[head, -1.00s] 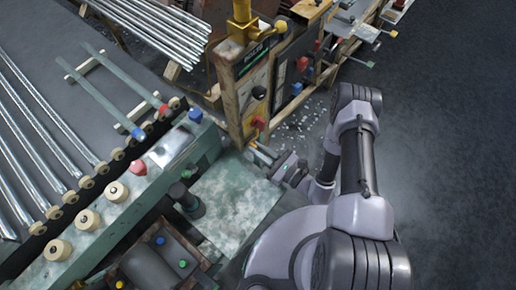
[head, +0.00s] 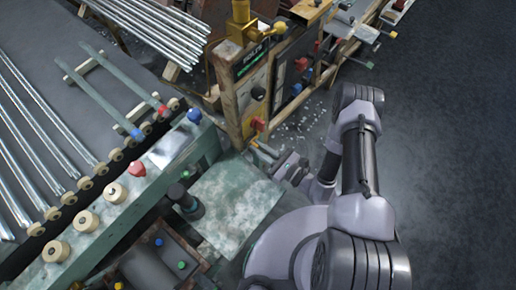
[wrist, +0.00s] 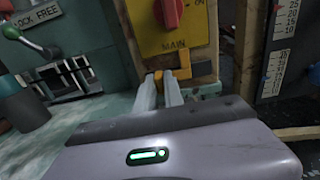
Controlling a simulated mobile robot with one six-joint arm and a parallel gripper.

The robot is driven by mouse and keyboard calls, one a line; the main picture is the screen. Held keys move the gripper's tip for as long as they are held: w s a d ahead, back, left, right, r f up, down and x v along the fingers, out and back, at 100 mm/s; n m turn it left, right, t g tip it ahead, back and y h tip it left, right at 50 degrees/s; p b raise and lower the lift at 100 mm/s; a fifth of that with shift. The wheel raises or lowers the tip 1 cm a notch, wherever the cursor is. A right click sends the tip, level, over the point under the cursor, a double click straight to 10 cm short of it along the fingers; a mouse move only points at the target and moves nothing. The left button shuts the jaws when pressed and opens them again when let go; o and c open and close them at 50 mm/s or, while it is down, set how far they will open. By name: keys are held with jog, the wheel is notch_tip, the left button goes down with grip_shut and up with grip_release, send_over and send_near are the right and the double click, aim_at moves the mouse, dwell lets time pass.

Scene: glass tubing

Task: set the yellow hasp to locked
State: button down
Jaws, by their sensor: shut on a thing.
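The yellow hasp (wrist: 158,77) sits low on the wooden post in the wrist view, just under the yellow MAIN plate (wrist: 172,42) with its red knob (wrist: 169,12). My gripper (wrist: 161,88) reaches to it from the front. Its two pale fingers are shut on the hasp's lower part, which is partly hidden between them. An upright yellow piece of the hasp shows just behind and to the right. In the head view my gripper (head: 262,152) is at the foot of the wooden panel, below a red knob (head: 258,124). The hasp is too small there to read its position.
A green bench (head: 235,200) lies left of my gripper. A lever with a green ball and a LOCK FREE label (wrist: 35,17) are at the left in the wrist view. A scale board (wrist: 280,50) stands at the right. Open dark floor (head: 450,150) lies to the right.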

jog(key=shift+w+d, duration=0.55)
jog(key=shift+w, duration=0.2)
jog(key=c, duration=1.4)
grip_release()
jog(key=shift+w+d, duration=0.1)
jog(key=shift+c, duration=0.2)
jog(key=p+v, duration=0.3)
jog(key=v, duration=1.4)
jog(key=shift+s, duration=0.25)
jog(key=shift+d, duration=0.1)
